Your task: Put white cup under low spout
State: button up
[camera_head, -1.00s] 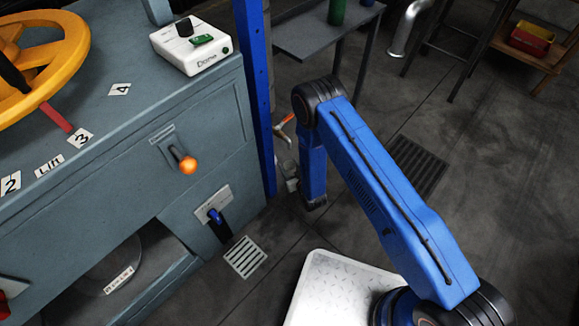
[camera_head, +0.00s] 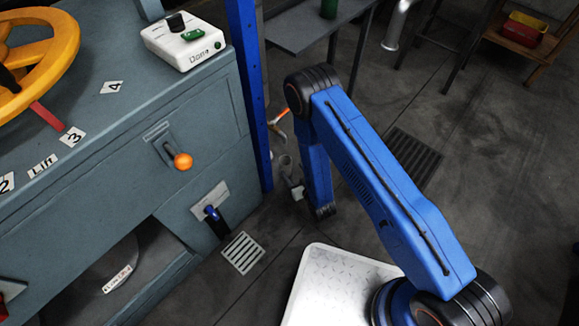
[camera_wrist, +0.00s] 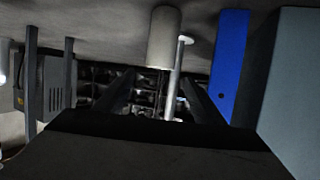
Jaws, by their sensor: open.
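I cannot pick out a white cup with certainty in either view. A tap with an orange handle (camera_head: 283,113) shows beside the blue post, partly hidden by my arm; I cannot tell whether it is the low spout. My gripper (camera_head: 295,187) hangs low beside the blue post, mostly hidden by my arm. In the wrist view the dark fingers of my gripper (camera_wrist: 158,100) stand apart. A pale cylinder (camera_wrist: 163,38) and a thin light rod show beyond the fingers; I cannot tell what they are. I see nothing held.
The grey-blue machine cabinet (camera_head: 100,165) with an orange-knobbed lever (camera_head: 183,161) fills the left. The blue post (camera_head: 250,95) stands close to my gripper. A grey table (camera_head: 300,35) is behind. Open floor (camera_head: 490,170) lies to the right.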

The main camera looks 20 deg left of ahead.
jog(key=shift+v, duration=1.2)
